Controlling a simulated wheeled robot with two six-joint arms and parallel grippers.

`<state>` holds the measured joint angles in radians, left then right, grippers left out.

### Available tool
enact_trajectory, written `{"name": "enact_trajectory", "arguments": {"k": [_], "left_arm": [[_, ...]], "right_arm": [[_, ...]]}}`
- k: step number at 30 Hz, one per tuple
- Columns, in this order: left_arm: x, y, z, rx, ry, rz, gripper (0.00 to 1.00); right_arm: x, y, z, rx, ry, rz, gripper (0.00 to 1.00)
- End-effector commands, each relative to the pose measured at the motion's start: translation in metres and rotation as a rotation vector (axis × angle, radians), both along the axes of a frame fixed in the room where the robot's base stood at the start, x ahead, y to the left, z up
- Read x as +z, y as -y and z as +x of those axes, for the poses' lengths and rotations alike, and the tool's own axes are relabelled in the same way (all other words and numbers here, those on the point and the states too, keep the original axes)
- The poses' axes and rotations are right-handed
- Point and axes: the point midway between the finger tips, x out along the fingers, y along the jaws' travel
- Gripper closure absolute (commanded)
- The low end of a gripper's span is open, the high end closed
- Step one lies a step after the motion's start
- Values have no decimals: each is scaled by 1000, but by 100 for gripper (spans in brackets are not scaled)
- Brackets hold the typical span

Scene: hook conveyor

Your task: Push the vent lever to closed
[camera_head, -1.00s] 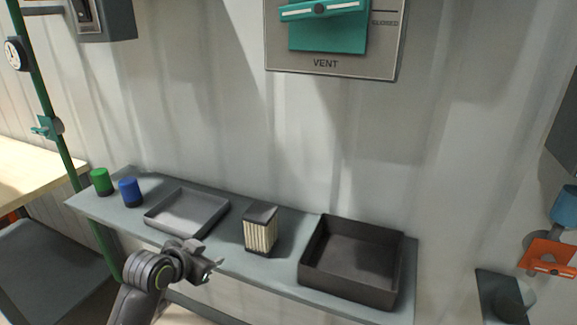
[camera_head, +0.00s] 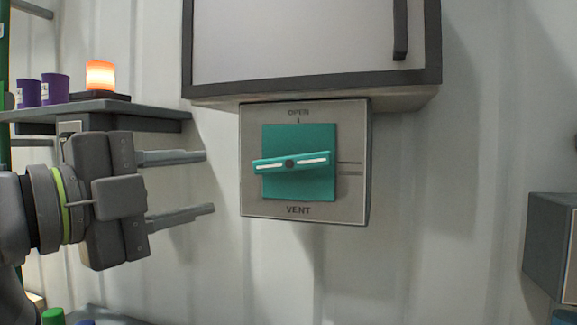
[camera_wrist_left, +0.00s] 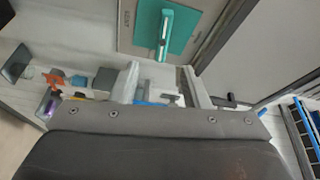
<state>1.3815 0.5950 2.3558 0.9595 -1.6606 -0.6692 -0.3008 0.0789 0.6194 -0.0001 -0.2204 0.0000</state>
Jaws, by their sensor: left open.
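The vent panel (camera_head: 253,205) is a grey plate on the wall, marked OPEN at the top and VENT at the bottom, with line marks at its right edge. Its teal lever (camera_head: 270,165) lies nearly level across a teal square, the right end slightly higher. The lever also shows in the left wrist view (camera_wrist_left: 165,32), beyond the fingers. My left gripper (camera_head: 209,182) is open and empty, left of the panel and apart from it, fingers pointing right. It also shows in the left wrist view (camera_wrist_left: 160,88). My right gripper is not in view.
A cabinet (camera_head: 300,40) with a dark frame hangs directly above the panel. A shelf (camera_head: 100,107) at the left holds purple cups (camera_head: 55,88) and a glowing orange lamp (camera_head: 100,75). A grey box (camera_head: 552,245) is at the right. The wall below the panel is clear.

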Motion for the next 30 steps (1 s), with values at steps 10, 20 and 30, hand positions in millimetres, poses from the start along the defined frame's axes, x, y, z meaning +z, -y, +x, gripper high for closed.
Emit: {"name": "enact_trajectory", "arguments": {"k": [10,20,30], "left_arm": [[9,12,0,-13,34,24,58],[11,36,29,-12,30,23,58],[13,68,66,-12,28,23,58]], "right_arm": [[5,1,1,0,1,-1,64],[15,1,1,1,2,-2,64],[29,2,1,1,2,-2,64]]}}
